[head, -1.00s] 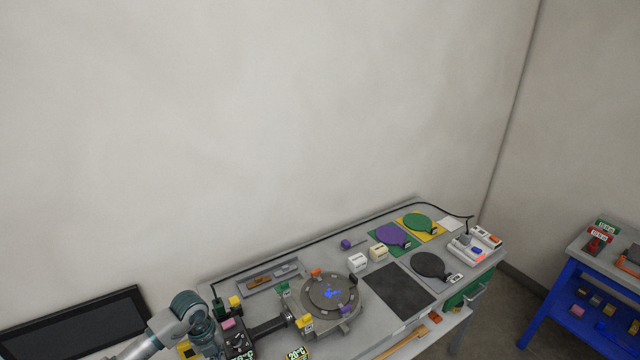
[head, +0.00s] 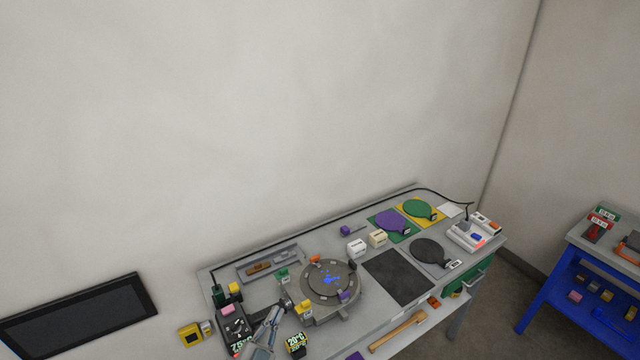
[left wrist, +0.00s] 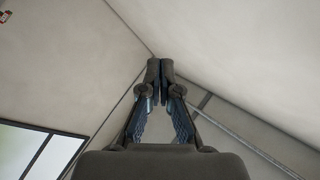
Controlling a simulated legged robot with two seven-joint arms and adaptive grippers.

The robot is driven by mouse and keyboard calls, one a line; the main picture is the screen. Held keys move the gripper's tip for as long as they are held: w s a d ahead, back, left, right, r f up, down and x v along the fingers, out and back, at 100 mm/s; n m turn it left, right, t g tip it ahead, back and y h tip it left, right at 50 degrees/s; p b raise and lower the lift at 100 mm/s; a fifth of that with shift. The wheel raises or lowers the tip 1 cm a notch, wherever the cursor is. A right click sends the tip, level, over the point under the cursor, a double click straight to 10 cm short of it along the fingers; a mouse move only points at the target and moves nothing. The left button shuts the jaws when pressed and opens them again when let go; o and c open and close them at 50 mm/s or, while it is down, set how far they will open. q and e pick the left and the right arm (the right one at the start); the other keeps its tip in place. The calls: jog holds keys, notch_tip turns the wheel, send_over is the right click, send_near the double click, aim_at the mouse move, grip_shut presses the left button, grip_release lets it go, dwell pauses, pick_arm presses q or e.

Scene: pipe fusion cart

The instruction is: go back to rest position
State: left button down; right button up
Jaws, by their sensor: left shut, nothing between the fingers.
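My left gripper (head: 272,318) shows at the bottom of the head view, in front of the cart's left end and below the round grey fixture. In the left wrist view its two dark fingers (left wrist: 160,70) are together at the tips, with nothing between them. My right gripper is in neither view.
The cart top (head: 225,272) carries a round grey fixture (head: 328,280), a black mat (head: 397,277), and coloured paddles, including a purple one (head: 391,222). A dark screen (head: 80,315) is at left. A blue table (head: 560,290) stands at right.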

pick_arm(q)
jog(key=s+a+f+n+g+y, duration=0.4)
jog(key=a+f, duration=0.1)
jog(key=f, duration=0.3)
jog(key=s+a+f+n+g+y, duration=0.3)
jog(key=s+a+f+n+y, duration=0.15)
jog(key=f, duration=0.45)
jog(key=s+a+f+g, duration=0.1)
jog(key=s+f+g, duration=0.4)
jog(key=s, duration=0.4)
jog(key=s+f+g, duration=0.4)
jog(key=s+f, duration=0.1)
jog(key=s, duration=0.4)
notch_tip(320, 180, down, 28)
jog(key=s+g+b, duration=0.1)
jog(key=b, duration=0.2)
jog(key=s+a+f+g+b, duration=0.1)
jog(key=s+a+f+b, duration=0.1)
jog(key=s+f, duration=1.6)
notch_tip(320, 180, down, 2)
jog(key=shift+s+a+f+g+b, duration=0.1)
jog(key=shift+s+a+g+b, duration=0.2)
jog(key=shift+a, duration=0.35)
